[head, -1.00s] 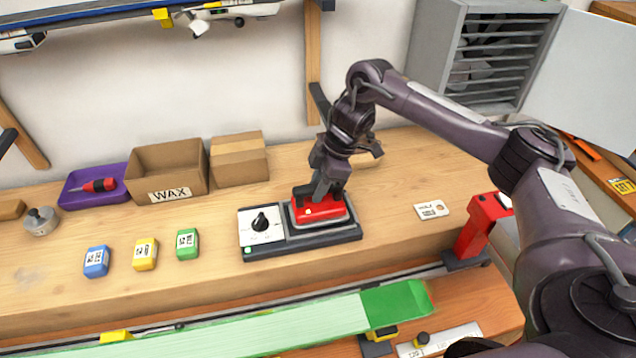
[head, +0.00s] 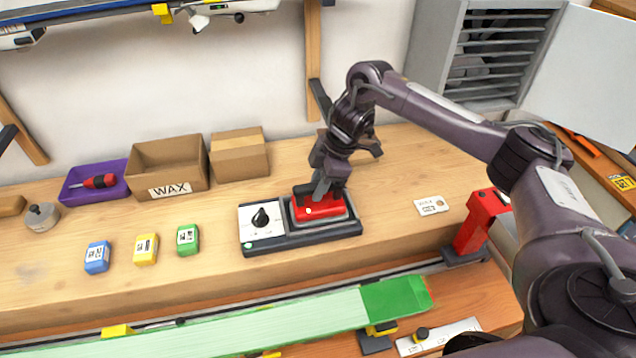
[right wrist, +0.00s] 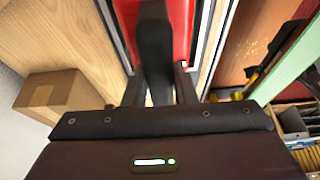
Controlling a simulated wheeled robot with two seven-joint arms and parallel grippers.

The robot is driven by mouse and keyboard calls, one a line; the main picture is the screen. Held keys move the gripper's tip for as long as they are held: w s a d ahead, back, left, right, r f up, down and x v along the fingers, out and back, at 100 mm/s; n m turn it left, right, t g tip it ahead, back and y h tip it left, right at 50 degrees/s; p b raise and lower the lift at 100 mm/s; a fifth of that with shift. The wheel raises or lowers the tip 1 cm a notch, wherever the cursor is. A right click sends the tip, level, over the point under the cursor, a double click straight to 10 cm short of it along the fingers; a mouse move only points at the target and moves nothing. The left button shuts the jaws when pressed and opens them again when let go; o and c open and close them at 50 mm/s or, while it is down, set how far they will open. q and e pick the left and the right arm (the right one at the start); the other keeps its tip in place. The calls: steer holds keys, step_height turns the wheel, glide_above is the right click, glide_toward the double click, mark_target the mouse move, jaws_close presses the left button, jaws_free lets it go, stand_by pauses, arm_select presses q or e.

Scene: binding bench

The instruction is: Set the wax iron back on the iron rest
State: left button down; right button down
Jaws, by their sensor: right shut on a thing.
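The red wax iron (head: 318,207) sits on the iron rest (head: 300,237), a dark base with a pale dial panel on its left. My right gripper (head: 322,190) reaches down onto the iron from above and is shut on its dark handle. In the right wrist view the black handle (right wrist: 154,55) lies between the fingers, over the red body (right wrist: 182,22). The iron looks level within the rest's frame; its underside is hidden. My left gripper is not in view.
Blue (head: 97,257), yellow (head: 145,249) and green (head: 187,240) wax blocks lie left of the rest. Behind them stand an open WAX box (head: 168,168) and a closed carton (head: 239,157). A red clamp (head: 480,222) stands right. A green-topped ski (head: 240,325) runs along the front.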

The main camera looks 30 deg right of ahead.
steer(key=shift+r, duration=0.1)
steer(key=c, duration=1.2)
jaws_free()
steer(key=shift+o, duration=0.5)
steer(key=shift+d+r, duration=0.2)
steer(key=shift+r, duration=0.15)
steer(key=p+v, duration=0.1)
steer(key=v, duration=0.6)
steer(key=shift+s, duration=0.1)
steer(key=shift+f, duration=0.1)
